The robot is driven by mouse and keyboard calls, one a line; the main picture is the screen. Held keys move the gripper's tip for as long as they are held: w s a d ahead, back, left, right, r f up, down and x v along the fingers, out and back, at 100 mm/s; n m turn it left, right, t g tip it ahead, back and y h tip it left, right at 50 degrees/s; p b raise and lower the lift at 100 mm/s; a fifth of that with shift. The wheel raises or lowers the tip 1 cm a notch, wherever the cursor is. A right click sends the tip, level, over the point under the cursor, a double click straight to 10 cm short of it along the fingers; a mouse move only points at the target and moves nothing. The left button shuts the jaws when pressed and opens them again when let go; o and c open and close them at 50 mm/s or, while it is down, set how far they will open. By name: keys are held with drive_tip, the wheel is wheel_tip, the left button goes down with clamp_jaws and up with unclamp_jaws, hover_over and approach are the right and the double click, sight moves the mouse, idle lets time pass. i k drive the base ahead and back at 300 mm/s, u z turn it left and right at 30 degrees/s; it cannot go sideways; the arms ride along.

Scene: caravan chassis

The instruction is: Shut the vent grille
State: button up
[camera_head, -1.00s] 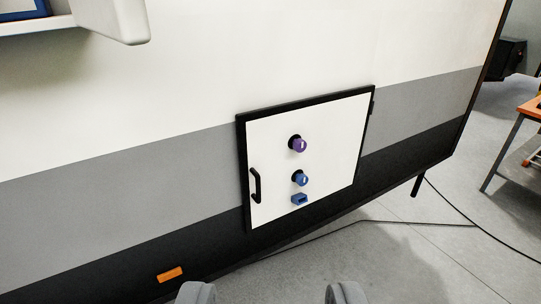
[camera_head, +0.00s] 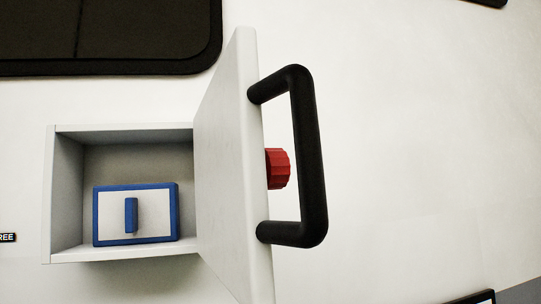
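No vent grille can be made out in the current view. A white box (camera_head: 62,200) on the pale wall stands open, with its white door (camera_head: 232,165) swung out to the right. The door has a big black bar handle (camera_head: 312,155) and a red ribbed knob (camera_head: 278,168) on its outer face. Inside the box sits a white panel with a blue frame (camera_head: 136,186) and an upright blue tab (camera_head: 131,215). My gripper does not show in the current view, so its hold cannot be seen.
A dark rounded panel (camera_head: 105,35) is at the upper left. Another dark edge shows at the top right. A dark-edged corner (camera_head: 475,297) and a grey band (camera_head: 522,293) show at the bottom right. The wall right of the handle is bare.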

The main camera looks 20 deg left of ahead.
sight(236, 234)
drive_tip(key=z, duration=0.5)
drive_tip(key=k, duration=1.35)
drive_tip(key=u, duration=0.4)
drive_tip(key=i, duration=1)
drive_tip(key=z, duration=0.05)
